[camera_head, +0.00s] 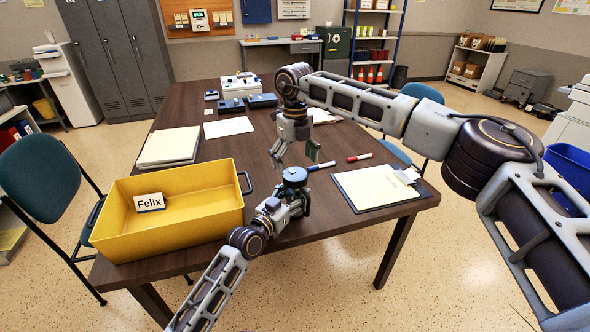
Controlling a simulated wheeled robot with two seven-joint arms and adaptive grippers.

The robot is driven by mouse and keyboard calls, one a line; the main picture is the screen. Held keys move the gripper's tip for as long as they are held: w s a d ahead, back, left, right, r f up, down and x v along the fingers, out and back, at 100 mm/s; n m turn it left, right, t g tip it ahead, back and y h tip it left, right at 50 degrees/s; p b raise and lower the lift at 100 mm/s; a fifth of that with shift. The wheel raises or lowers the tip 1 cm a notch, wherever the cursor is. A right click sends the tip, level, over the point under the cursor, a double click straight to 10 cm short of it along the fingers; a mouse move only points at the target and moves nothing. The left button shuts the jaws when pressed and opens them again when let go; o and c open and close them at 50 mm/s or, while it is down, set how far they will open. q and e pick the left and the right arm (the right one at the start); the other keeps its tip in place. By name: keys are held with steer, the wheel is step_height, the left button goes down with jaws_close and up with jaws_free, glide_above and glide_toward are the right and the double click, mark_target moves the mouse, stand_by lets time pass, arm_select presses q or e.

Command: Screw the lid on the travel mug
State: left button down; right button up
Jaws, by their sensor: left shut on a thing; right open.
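The travel mug (295,184) stands near the front edge of the table, with a blue-grey lid (294,173) at its top. I cannot tell how tightly the lid sits. My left gripper (289,201) comes from the front and is shut on the mug's body, hiding much of its lower part. My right gripper (295,157) points down just above and behind the lid in the picture. Its fingers are spread apart, with nothing between them.
The brown table (229,152) carries a yellow tray (105,226) with a "Felix" card (150,202) at left. Papers and dark devices are behind.

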arm_select(q)
steer(key=shift+r, duration=0.1)
arm_select(e)
step_height(320, 180, up, 7)
steer(key=shift+r, duration=0.15)
stand_by(0.3)
arm_select(q)
steer(key=shift+c, duration=1.9)
jaws_free()
steer(key=shift+s, duration=0.1)
steer(key=shift+v, duration=5.95)
arm_select(e)
steer(key=shift+s, duration=0.1)
